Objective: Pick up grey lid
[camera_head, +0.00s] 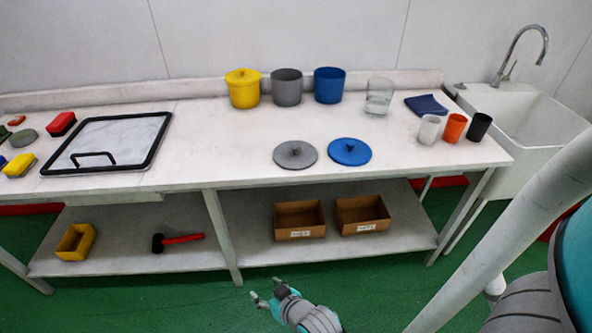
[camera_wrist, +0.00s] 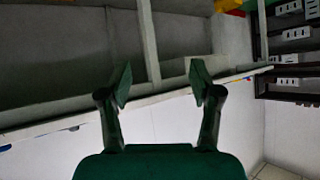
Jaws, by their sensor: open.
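The grey lid (camera_head: 295,154) lies flat on the white table near its front edge, with a small knob on top. The blue lid (camera_head: 349,151) lies just to its right, apart from it. The grey pot (camera_head: 287,87) stands uncovered at the back of the table. My gripper (camera_head: 264,297) is low in front of the table, below the tabletop and well away from the grey lid. In the wrist view my gripper (camera_wrist: 160,90) has its two fingers spread with nothing between them. The grey lid cannot be made out in the wrist view.
A yellow pot (camera_head: 243,94) with its lid on and a blue pot (camera_head: 329,85) flank the grey pot. A glass (camera_head: 379,98), several cups and a framed board (camera_head: 105,143) are on the table. Two cardboard boxes (camera_head: 300,220) sit on the lower shelf. The table's front edge overhangs.

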